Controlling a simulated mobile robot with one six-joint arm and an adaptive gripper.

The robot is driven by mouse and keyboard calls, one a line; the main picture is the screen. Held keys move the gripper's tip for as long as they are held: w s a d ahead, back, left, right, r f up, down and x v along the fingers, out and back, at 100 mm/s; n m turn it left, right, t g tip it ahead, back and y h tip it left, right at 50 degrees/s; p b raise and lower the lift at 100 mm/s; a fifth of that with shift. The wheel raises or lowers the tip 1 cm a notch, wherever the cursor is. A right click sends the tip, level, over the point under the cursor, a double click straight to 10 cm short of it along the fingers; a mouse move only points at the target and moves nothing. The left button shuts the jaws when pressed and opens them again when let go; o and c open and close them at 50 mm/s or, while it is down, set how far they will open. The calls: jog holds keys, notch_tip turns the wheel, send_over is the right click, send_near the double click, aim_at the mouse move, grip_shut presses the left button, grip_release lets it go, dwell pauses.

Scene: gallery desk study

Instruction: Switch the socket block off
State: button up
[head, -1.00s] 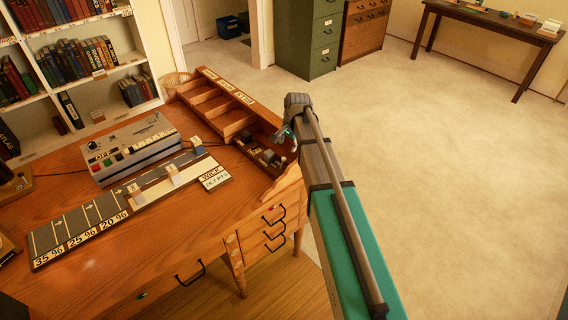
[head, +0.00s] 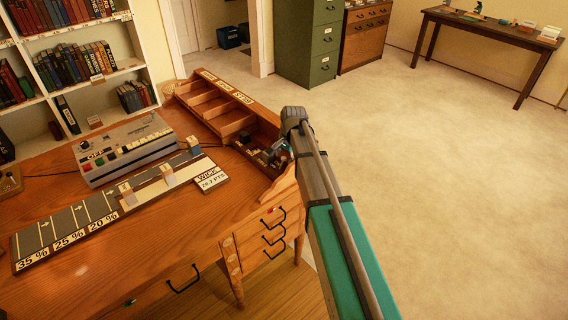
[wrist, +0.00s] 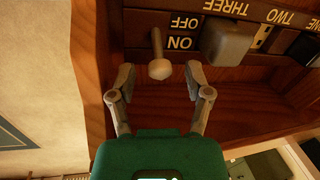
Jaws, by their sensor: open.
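The socket block (head: 262,158) sits in the right-hand end of the wooden desk tray. In the wrist view the socket block (wrist: 222,13) shows upside-down labels OFF, ON, THREE and TWO. Its switch lever (wrist: 160,69) has a pale round knob, leaning toward the ON side of the labels. My gripper (wrist: 159,72) is open, with one finger on each side of the knob; I cannot tell whether either touches it. In the head view my gripper (head: 280,151) is down at the block, and my arm hides part of it.
Dark plugs (wrist: 305,48) and a grey plug (wrist: 228,41) sit along the block beside the right finger. Wooden tray walls (head: 285,181) surround it. A grey control box (head: 125,148) and a sliding-weight board (head: 125,202) stand left on the desk.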

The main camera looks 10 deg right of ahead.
jog(key=shift+w+a+f+b, duration=0.1)
jog(key=shift+f+b, duration=0.35)
jog(key=shift+f, duration=0.2)
jog(key=shift+c, duration=0.2)
grip_shut()
